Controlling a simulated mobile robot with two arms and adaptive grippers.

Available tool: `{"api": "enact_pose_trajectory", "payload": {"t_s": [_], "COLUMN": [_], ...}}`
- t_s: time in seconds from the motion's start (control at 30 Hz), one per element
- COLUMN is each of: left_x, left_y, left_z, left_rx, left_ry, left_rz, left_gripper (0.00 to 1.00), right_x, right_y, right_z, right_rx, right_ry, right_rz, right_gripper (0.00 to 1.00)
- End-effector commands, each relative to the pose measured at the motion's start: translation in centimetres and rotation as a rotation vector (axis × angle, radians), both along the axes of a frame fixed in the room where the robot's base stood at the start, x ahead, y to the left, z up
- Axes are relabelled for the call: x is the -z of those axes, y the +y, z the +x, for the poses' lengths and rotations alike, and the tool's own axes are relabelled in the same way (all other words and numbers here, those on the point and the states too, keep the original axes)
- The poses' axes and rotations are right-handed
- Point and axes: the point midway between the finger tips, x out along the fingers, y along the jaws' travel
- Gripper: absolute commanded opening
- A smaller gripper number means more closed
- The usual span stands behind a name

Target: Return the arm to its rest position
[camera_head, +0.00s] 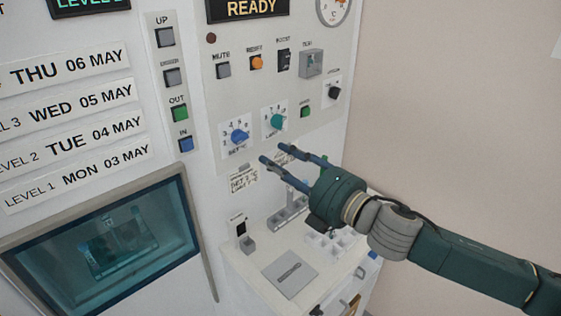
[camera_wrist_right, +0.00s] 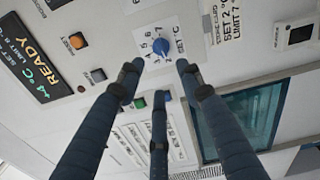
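My right gripper (camera_head: 274,153) is in front of the control panel, and its arm comes in from the right. Its fingers are spread and empty. The right wrist view shows the three dark blue fingers (camera_wrist_right: 158,75) apart, with nothing between them. The blue SET °C knob (camera_head: 239,135) is just beyond the fingertips, and it also shows in the right wrist view (camera_wrist_right: 159,47). The teal LIMIT knob (camera_head: 276,121) is to its right. The fingers look clear of both knobs. My left gripper is not in view.
A white bench (camera_head: 255,265) with a grey plate (camera_head: 291,275) and a tube rack (camera_head: 335,240) lies below the gripper. A glass window (camera_head: 105,245) is at lower left. A button column (camera_head: 172,75) stands left of the knobs. The bare wall at right is open space.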

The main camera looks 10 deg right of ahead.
Motion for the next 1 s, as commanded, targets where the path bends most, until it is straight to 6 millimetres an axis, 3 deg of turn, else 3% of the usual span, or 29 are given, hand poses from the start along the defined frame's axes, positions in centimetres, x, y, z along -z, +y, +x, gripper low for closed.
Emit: {"api": "enact_pose_trajectory", "payload": {"t_s": [0.13, 0.23, 0.37, 0.47, 0.57, 0.7, 0.8, 1.0], "left_x": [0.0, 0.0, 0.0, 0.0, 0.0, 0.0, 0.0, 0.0], "left_y": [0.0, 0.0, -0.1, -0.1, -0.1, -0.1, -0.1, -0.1], "left_z": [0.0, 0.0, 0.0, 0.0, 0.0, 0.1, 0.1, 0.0], "left_rx": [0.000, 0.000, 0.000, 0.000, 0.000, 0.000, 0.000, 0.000], "left_ry": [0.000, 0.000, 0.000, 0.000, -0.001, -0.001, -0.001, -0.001], "left_rz": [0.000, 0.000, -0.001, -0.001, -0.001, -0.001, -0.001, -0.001], "left_gripper": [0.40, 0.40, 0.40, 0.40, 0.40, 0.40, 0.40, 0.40], "right_x": [1.0, 3.2, 8.0, 12.7, 18.0, 25.2, 28.7, 32.8], "right_y": [0.5, 1.1, 0.8, -0.8, -3.2, -7.0, -9.0, -11.6], "right_z": [-0.3, -1.2, -3.1, -5.3, -8.6, -15.1, -19.5, -26.8], "right_rx": [0.012, 0.058, 0.188, 0.336, 0.516, 0.796, 0.962, 1.209], "right_ry": [0.042, 0.149, 0.384, 0.589, 0.798, 1.059, 1.183, 1.340], "right_rz": [0.040, 0.140, 0.349, 0.520, 0.678, 0.857, 0.933, 1.018], "right_gripper": [0.36, 0.36, 0.36, 0.36, 0.36, 0.36, 0.36, 0.36]}}
